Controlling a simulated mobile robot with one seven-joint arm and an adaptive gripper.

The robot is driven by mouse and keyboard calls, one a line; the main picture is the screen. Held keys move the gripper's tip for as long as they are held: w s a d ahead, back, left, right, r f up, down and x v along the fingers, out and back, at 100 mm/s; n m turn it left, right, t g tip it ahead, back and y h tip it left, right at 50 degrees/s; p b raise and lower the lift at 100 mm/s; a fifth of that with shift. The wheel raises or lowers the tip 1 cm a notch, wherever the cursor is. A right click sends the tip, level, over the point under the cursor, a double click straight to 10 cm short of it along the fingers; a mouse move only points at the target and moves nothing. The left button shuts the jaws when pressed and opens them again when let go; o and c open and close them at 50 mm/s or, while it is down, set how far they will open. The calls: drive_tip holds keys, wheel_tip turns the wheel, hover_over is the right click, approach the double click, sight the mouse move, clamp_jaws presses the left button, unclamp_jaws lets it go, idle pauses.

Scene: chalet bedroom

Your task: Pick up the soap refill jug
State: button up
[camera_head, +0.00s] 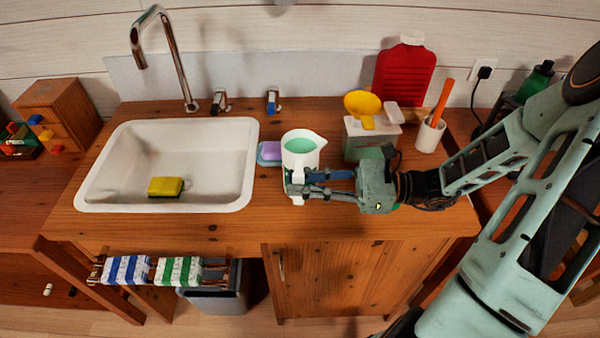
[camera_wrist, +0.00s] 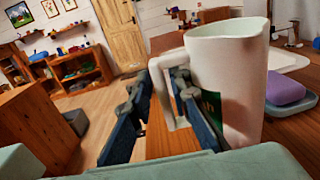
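The soap refill jug, a white pitcher with a spout and green contents (camera_head: 300,142), stands upright on the wooden counter just right of the sink. It fills the middle right of the wrist view (camera_wrist: 230,75), with its handle (camera_wrist: 164,98) toward the left. My gripper (camera_head: 312,184) is low at the jug's front right in the head view. In the wrist view its two blue-padded fingers (camera_wrist: 164,88) are apart, one on each side of the handle. The fingers look open; no firm grip shows. The gripper hides part of the jug's lower body.
A lilac sponge on a blue dish (camera_head: 270,153) is close left of the jug. The white sink (camera_head: 110,160) holds a yellow sponge (camera_head: 165,187). A grey-green box with a yellow scoop (camera_head: 362,104), a red bottle (camera_head: 405,75) and a white cup (camera_head: 430,134) stand right.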

drive_tip(key=shift+a, duration=0.5)
clamp_jaws()
drive_tip(key=shift+w, duration=0.1)
